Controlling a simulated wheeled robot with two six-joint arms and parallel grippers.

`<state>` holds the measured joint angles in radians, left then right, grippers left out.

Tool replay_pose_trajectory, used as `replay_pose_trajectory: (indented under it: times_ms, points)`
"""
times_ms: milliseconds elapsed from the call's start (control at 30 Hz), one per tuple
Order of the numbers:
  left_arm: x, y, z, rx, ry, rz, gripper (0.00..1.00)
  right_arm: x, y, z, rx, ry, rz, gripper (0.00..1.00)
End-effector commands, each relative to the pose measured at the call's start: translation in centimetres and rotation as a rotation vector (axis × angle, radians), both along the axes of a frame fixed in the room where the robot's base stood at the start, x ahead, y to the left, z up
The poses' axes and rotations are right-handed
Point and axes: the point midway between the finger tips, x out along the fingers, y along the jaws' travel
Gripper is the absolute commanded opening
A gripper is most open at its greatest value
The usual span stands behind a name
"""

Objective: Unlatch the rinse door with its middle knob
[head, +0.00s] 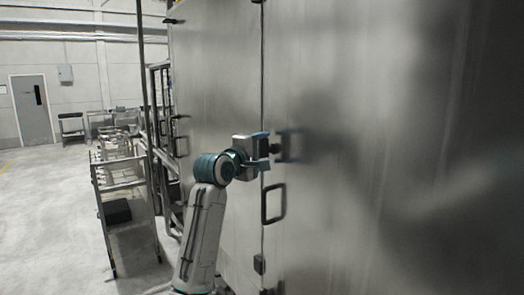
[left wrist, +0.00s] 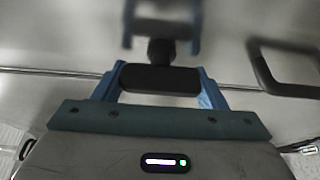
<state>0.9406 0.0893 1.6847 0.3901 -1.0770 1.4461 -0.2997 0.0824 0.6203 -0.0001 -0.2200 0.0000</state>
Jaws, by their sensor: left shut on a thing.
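The rinse door (head: 345,120) is a tall, shiny steel panel that fills the right of the head view. Its middle knob (left wrist: 160,78) is a dark bar on a short stem, seen in the left wrist view. My left gripper (head: 268,146) is at the door's seam, and its blue fingers (left wrist: 160,83) are shut on the knob, one at each end of the bar. In the head view the gripper mostly hides the knob. The door's reflection of the gripper shows behind it. My right gripper is in neither view.
A black loop handle (head: 273,203) sits on the door just below my gripper; it also shows in the left wrist view (left wrist: 268,68). A small dark fitting (head: 259,264) lies lower on the seam. A metal rack (head: 126,212) stands left of my arm. The floor farther left is clear.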

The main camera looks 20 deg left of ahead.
Motion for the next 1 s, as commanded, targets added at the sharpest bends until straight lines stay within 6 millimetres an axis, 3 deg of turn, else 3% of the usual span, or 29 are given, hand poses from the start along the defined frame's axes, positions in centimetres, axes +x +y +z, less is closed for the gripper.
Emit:
replay_pose_trajectory:
  times_ms: [100, 133, 233, 633, 1000]
  points:
    - [0.0, 0.0, -0.1, -0.002, 0.003, -0.001, 0.43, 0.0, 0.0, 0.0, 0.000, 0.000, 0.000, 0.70]
    - [0.0, 0.0, -0.1, -0.002, 0.003, -0.001, 0.69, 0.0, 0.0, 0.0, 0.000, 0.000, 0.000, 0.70]
    - [0.0, 0.0, -0.1, -0.001, 0.002, -0.001, 0.87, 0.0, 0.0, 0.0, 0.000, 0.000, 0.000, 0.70]
    - [-0.9, 0.3, -0.3, 0.001, -0.001, 0.000, 0.87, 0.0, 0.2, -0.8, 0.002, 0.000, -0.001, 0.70]
    - [-7.7, 2.2, -0.4, 0.002, -0.004, 0.001, 0.87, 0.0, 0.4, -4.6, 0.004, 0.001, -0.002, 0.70]
